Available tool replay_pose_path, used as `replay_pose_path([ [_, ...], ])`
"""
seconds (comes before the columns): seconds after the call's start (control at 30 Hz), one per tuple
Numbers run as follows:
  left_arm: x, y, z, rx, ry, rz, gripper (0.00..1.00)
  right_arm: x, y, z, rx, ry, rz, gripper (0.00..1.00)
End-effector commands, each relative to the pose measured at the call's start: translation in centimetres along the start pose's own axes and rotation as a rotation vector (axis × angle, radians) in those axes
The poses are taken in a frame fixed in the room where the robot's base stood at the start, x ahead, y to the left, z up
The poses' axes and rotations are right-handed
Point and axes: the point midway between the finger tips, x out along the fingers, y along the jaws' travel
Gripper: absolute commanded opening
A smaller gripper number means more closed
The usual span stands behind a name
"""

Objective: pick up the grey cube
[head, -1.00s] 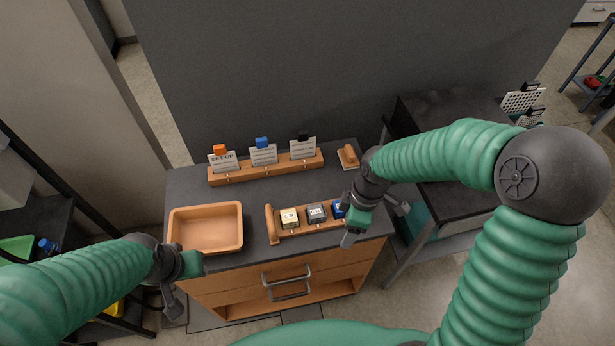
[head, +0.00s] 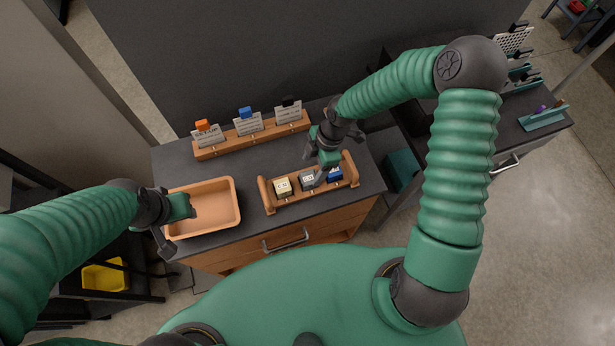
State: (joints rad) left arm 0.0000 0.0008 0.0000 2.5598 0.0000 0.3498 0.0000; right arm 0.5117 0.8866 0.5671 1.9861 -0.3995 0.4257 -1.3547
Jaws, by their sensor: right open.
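The grey cube (head: 307,181) sits in the middle of a wooden rack (head: 268,198), between a cream cube (head: 282,187) and a blue cube (head: 335,174). My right gripper (head: 323,174) is open and empty, above the rack around the grey and blue cubes. It partly covers the blue cube and overlaps the right edge of the grey one. I cannot tell whether it touches either. My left gripper (head: 176,222) is at the left side of the tan tray (head: 237,205); its jaw opening cannot be made out.
A wooden holder (head: 252,137) with several cards clipped in orange, blue and black stands at the back of the dark worktop. The tan tray looks empty. A drawer handle (head: 286,240) is at the front. A second bench (head: 480,148) stands to the right.

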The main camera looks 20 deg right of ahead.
Motion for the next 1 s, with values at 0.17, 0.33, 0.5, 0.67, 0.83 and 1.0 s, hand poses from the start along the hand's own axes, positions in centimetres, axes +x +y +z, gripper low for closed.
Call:
replay_pose_path([
  [0.17,-1.2,0.0,-0.3,0.0,0.001,0.0,0.36,3.0,-0.6,-0.4,-0.002,0.001,-0.004,0.66],
  [0.33,-1.2,0.0,-0.3,0.0,0.0,0.0,0.36,4.6,-0.4,-0.2,-0.001,0.0,-0.001,0.66],
  [0.5,-1.2,0.0,-0.3,0.0,0.0,0.0,0.36,4.6,-0.3,-0.2,0.0,0.0,-0.001,0.65],
  [0.67,-1.2,0.0,-0.3,0.0,0.0,0.0,0.36,4.6,-0.3,-0.2,0.0,0.0,-0.001,0.44],
  [0.83,-1.2,0.0,-0.3,0.0,0.0,0.0,0.36,4.5,-0.4,-0.2,0.0,0.0,0.0,0.22],
  [1.0,-1.2,0.0,-0.3,0.0,0.0,0.0,0.36,4.5,-0.3,-0.2,0.0,0.0,-0.001,0.02],
])
